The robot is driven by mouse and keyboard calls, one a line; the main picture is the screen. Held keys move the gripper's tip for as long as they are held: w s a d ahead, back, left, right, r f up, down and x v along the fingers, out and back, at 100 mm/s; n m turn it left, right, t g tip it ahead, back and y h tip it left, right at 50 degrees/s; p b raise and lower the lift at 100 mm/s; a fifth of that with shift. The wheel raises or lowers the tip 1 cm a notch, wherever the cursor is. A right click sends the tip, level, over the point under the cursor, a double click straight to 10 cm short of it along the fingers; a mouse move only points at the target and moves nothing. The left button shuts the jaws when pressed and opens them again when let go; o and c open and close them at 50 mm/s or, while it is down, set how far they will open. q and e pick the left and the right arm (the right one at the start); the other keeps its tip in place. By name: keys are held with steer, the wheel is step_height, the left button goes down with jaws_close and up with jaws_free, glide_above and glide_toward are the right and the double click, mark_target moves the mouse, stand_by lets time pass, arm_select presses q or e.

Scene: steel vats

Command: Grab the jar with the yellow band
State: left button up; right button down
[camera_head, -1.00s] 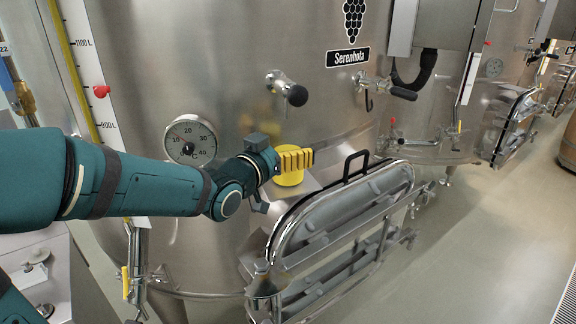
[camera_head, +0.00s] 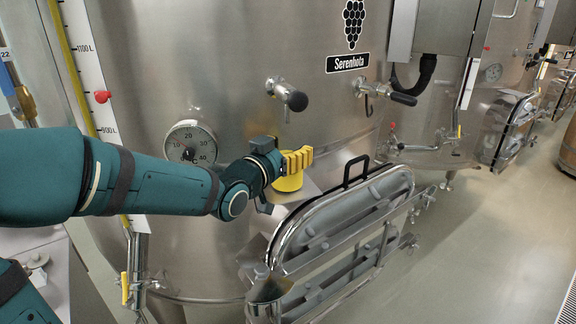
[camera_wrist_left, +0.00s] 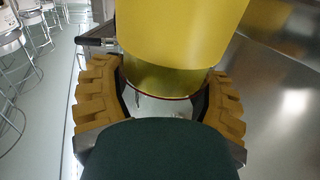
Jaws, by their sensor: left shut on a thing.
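The jar with the yellow band (camera_head: 289,182) shows in the head view as a yellow cylinder at the front of the large steel vat, partly hidden by my left gripper (camera_head: 298,161). In the left wrist view the jar (camera_wrist_left: 180,40) fills the top middle, with a broad yellow surface. The yellow ribbed fingers of my left gripper (camera_wrist_left: 160,103) stand on either side of its lower part. The left gripper is shut on the jar. My right gripper is not in view.
The steel vat (camera_head: 235,90) stands close behind the jar, with a dial gauge (camera_head: 190,143) and a black-knobbed tap (camera_head: 288,95). An oval hatch door (camera_head: 345,215) stands open just right of the jar. Open floor (camera_head: 480,240) lies farther right.

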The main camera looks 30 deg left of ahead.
arm_select(q)
steer(key=shift+r, duration=0.3)
steer(key=shift+s+a+r, duration=0.1)
steer(key=shift+s+r, duration=0.35)
steer(key=shift+s, duration=2.45)
steer(key=shift+s+d+r, duration=0.1)
steer(key=shift+s+r, duration=0.4)
steer(key=shift+s, duration=2.4)
steer(key=shift+s+a+r, duration=0.1)
steer(key=shift+s+r, duration=0.35)
steer(key=shift+s, duration=2.45)
